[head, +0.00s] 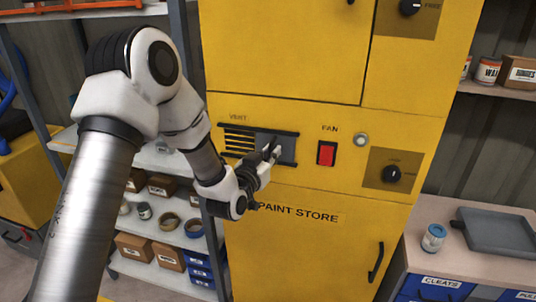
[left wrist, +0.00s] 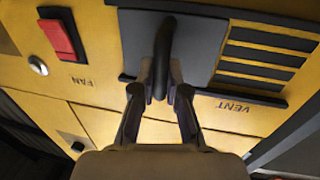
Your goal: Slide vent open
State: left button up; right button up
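The vent (head: 259,143) is set in the yellow cabinet front, under the word VENT. Its dark grey sliding plate (head: 274,146) sits at the right part of its rails in the head view, and open slots (head: 238,140) show at the left. The left wrist view sees it upside down, with the plate (left wrist: 200,45) beside the slots (left wrist: 262,58). A dark upright handle (left wrist: 164,45) stands out from the plate. My left gripper (head: 270,153) is at the plate, its two fingers (left wrist: 161,78) closed in on both sides of the handle. My right gripper is out of view.
A red FAN switch (head: 327,153) and a round button (head: 361,140) are right of the vent. A black knob (head: 391,174) is further right. A lower door handle (head: 376,262) sticks out. Shelves with boxes stand at left; a bench (head: 415,255) is at right.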

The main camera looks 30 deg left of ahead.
pick_arm(q)
jog(key=o, duration=0.4)
jog(key=shift+d, duration=0.2)
jog(key=shift+o, duration=0.2)
jog(key=shift+w+d, duration=0.15)
jog(key=shift+d, duration=0.05)
jog(key=shift+s+a, duration=0.1)
jog(key=shift+s, duration=0.1)
jog(key=s, duration=0.7)
jog(key=shift+d, duration=0.25)
